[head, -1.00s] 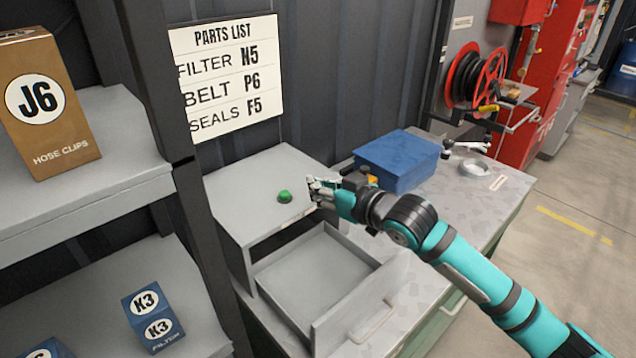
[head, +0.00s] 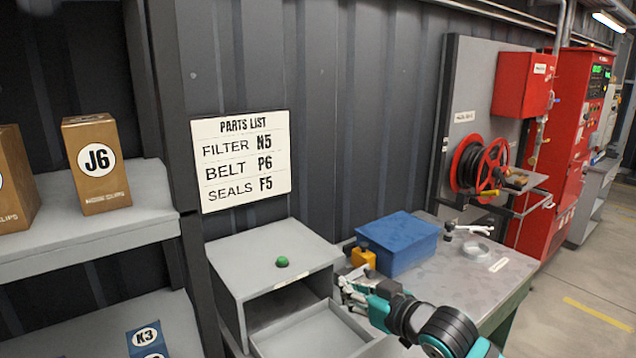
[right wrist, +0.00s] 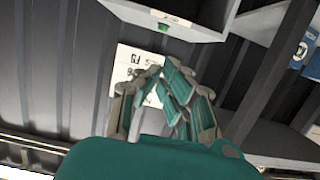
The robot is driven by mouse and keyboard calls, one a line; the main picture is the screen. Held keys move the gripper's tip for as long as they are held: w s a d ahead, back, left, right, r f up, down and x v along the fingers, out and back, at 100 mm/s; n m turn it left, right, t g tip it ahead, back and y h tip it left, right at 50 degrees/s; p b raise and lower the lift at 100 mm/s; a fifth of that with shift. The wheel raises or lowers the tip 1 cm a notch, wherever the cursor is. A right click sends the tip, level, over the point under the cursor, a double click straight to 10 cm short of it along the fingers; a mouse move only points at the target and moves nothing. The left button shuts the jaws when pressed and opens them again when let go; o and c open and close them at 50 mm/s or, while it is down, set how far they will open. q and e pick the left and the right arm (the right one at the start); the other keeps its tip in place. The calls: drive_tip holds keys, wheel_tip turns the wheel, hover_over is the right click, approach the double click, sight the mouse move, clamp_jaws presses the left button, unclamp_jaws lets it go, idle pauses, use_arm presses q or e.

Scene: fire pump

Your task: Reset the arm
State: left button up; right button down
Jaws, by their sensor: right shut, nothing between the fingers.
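My right gripper (head: 350,290) is in the lower middle of the head view, with its teal arm coming in from the bottom right. It is shut and empty, in front of the right side of a grey cabinet (head: 232,257) and above its open drawer (head: 318,335). It also shows in the right wrist view (right wrist: 165,75), with the cabinet upside down at the top. A green button (head: 282,262) sits on the cabinet top, apart from the gripper. My left gripper is not in view.
A blue box (head: 405,245) and a small yellow object (head: 363,257) stand on the workbench (head: 515,270). A parts list sign (head: 240,160) hangs on the wall. Shelves at the left hold a brown J6 box (head: 97,170) and a blue K3 box (head: 147,338). Floor is clear at the right.

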drive_tip(key=s+d+f+m+g+h, duration=0.1)
drive_tip(key=s+f+m+g+h, duration=0.2)
drive_tip(key=s+f, duration=1.15)
drive_tip(key=s+d+f+m+g+h, duration=0.1)
drive_tip(key=s+d+f+g+h, duration=0.1)
drive_tip(key=s+d+f, duration=0.35)
drive_tip(key=s+d+f+m+g+h, duration=0.1)
drive_tip(key=s+d+f+g+h, duration=0.15)
drive_tip(key=s, duration=0.65)
drive_tip(key=s+d+f+g+h, duration=0.1)
drive_tip(key=s+d+f, duration=0.2)
drive_tip(key=s+d, duration=0.35)
wheel_tip(320, 180, down, 24)
drive_tip(key=a+g, duration=0.1)
drive_tip(key=a, duration=0.1)
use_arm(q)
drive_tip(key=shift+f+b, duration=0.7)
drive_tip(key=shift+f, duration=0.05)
use_arm(e)
drive_tip(key=s+d+f+g, duration=0.1)
drive_tip(key=s+d+f, duration=0.2)
drive_tip(key=s+f, duration=1.5)
drive_tip(key=shift+s+d+f+g, duration=0.15)
drive_tip(key=shift+s+f+g, duration=0.2)
drive_tip(key=shift+f, duration=0.6)
drive_tip(key=shift+h, duration=0.25)
